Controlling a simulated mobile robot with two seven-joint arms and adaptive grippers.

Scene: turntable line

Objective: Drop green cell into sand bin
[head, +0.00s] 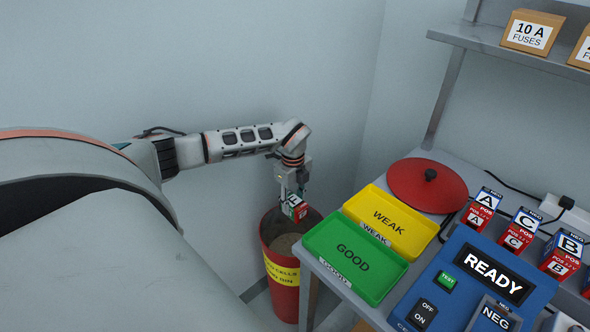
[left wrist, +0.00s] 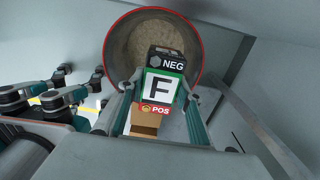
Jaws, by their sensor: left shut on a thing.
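The green cell (head: 297,209) is a small block with a red end. In the left wrist view the cell (left wrist: 163,87) shows a green-framed label F, with NEG at the top and POS at the bottom. My left gripper (head: 291,194) is shut on it and holds it over the mouth of the sand bin (head: 282,290). The bin is a red bucket with a yellow label and a sandy inside; its red rim (left wrist: 197,45) also shows behind the cell in the left wrist view.
A green GOOD tray (head: 365,286) and a yellow WEAK tray (head: 408,216) lie on the bench right of the bin. A red disc (head: 428,184), a blue READY panel (head: 462,262) and several other cells stand further right. A shelf holds fuse boxes (head: 531,32).

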